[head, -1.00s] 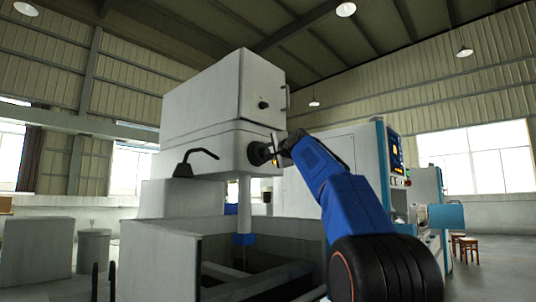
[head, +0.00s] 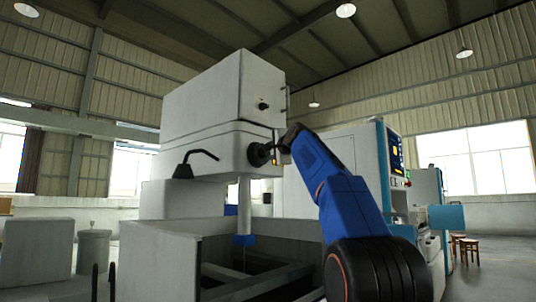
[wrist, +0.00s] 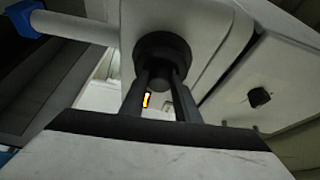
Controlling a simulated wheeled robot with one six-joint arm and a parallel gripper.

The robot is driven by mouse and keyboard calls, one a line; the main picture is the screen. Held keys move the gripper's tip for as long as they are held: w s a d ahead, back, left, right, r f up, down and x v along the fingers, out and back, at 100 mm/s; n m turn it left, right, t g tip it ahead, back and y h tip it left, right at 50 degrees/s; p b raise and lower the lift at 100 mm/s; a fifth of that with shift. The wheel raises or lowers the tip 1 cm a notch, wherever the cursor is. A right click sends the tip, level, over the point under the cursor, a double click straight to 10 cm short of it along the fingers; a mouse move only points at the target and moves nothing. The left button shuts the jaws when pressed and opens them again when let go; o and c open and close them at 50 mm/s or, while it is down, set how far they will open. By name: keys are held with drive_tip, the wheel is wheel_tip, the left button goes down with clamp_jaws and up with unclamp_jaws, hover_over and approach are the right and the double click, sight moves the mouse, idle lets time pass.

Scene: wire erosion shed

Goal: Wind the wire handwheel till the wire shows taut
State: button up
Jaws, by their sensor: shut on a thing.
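The black wire handwheel (head: 260,154) is on the side of the machine's white upper head. In the wrist view the round dark handwheel (wrist: 162,45) is straight ahead, at the far end of my fingers. My gripper (head: 279,147) reaches it from the right. In the wrist view my gripper (wrist: 160,78) is shut on the handwheel's dark grip, with one finger on each side. A small orange and white mark shows between the fingers, but I cannot read it. I cannot make out the wire itself.
The white machine head (head: 200,100) rises above, with a small black knob (head: 263,105) on it. A black crank-like lever (head: 190,163) stands left. A blue and white cabinet with a screen (head: 396,155) stands right, behind my arm. Stools (head: 468,245) are far right.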

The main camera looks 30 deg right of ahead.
drive_tip(key=o, duration=0.8)
drive_tip(key=shift+f, duration=0.1)
drive_tip(key=s, duration=1.1)
drive_tip(key=s+a, duration=0.1)
drive_tip(key=s, duration=0.5)
drive_tip(key=shift+s+a+f, duration=0.1)
drive_tip(key=shift+s, duration=0.05)
drive_tip(key=s+a+f+n+g+y, duration=0.1)
drive_tip(key=s+a+f+n+g, duration=0.25)
drive_tip(key=f, duration=0.85)
drive_tip(key=s+a+f+n+g, duration=0.1)
drive_tip(key=s+a+f+n, duration=0.25)
drive_tip(key=a+f, duration=0.6)
drive_tip(key=s+a+f+n+g+y, duration=0.1)
drive_tip(key=s+a+f+n+g, duration=0.3)
drive_tip(key=f, duration=1.1)
drive_tip(key=s+a+f+n+g, duration=0.1)
drive_tip(key=s+f+n, duration=0.1)
drive_tip(key=s+f, duration=0.6)
drive_tip(key=s+a+f+n+g, duration=0.1)
drive_tip(key=s+f, duration=0.6)
drive_tip(key=f, duration=0.7)
drive_tip(key=s+a+f+n+g, duration=0.1)
drive_tip(key=s+f+n+g, duration=0.2)
drive_tip(key=s+f, duration=0.5)
drive_tip(key=shift+s+f+n+h, duration=0.2)
drive_tip(key=shift+f, duration=0.6)
drive_tip(key=shift+s+f+n+h, duration=0.15)
drive_tip(key=shift+f+n+h, duration=0.05)
drive_tip(key=shift+f, duration=0.6)
